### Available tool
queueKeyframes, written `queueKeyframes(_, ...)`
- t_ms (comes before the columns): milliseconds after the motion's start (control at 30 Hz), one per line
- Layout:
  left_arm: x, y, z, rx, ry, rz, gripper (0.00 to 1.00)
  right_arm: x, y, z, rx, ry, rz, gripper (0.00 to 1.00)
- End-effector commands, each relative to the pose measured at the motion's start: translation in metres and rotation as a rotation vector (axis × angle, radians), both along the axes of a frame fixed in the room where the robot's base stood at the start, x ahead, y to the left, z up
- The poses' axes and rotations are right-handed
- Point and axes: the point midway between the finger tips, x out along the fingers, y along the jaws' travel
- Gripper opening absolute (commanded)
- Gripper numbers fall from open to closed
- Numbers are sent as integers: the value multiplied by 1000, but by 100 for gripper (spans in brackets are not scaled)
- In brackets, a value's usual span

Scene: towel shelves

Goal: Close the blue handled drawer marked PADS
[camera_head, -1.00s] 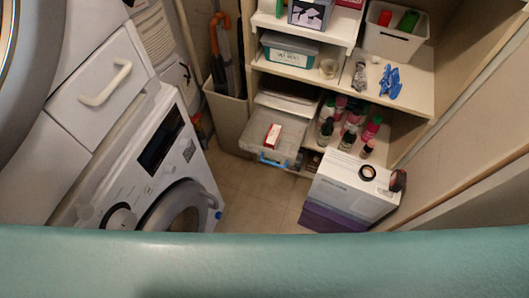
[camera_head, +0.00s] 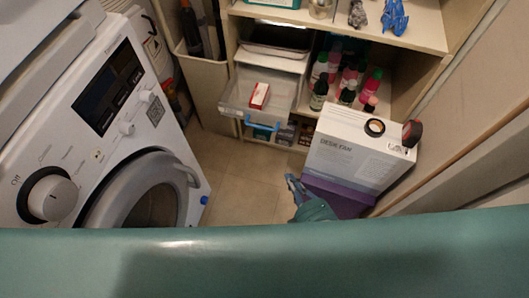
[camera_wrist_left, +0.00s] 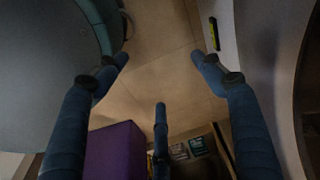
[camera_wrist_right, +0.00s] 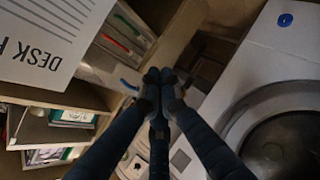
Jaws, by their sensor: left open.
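The drawer (camera_head: 235,98) is a clear pull-out tray with a blue handle (camera_head: 262,125), low in the shelf unit in the head view. It stands pulled out, with a red and white box (camera_head: 260,95) inside. I cannot read a PADS label. My right gripper (camera_head: 293,183) is below and right of the handle in the head view, apart from it, beside the purple box. In the right wrist view its fingertips (camera_wrist_right: 160,76) are together with nothing visible between them. My left gripper (camera_wrist_left: 160,75) is open and empty above the floor in its wrist view; the head view does not show it.
A desk fan box (camera_head: 350,150) stands on a purple box (camera_head: 340,197) right of the drawer. A washing machine (camera_head: 95,130) stands at the left. Bottles (camera_head: 348,92) fill the shelf beside the drawer. Tiled floor (camera_head: 235,175) is clear between them.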

Motion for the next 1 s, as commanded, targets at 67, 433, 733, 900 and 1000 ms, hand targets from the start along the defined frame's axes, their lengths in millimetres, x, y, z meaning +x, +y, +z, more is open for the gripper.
queueKeyframes(67,11,-1,-13,-1,-11,2,68,9,12,22,-56,-128,56,0)
queueKeyframes(433,12,-2,-18,-1,-10,2,68,8,57,73,-173,-360,234,0)
queueKeyframes(733,15,-2,-15,-2,-13,3,68,59,82,65,-170,-358,232,0)
queueKeyframes(900,19,-3,-10,-2,-19,3,68,90,99,60,-170,-357,231,0)
queueKeyframes(1000,21,-3,-8,-2,-19,4,68,105,93,56,-172,-355,232,0)
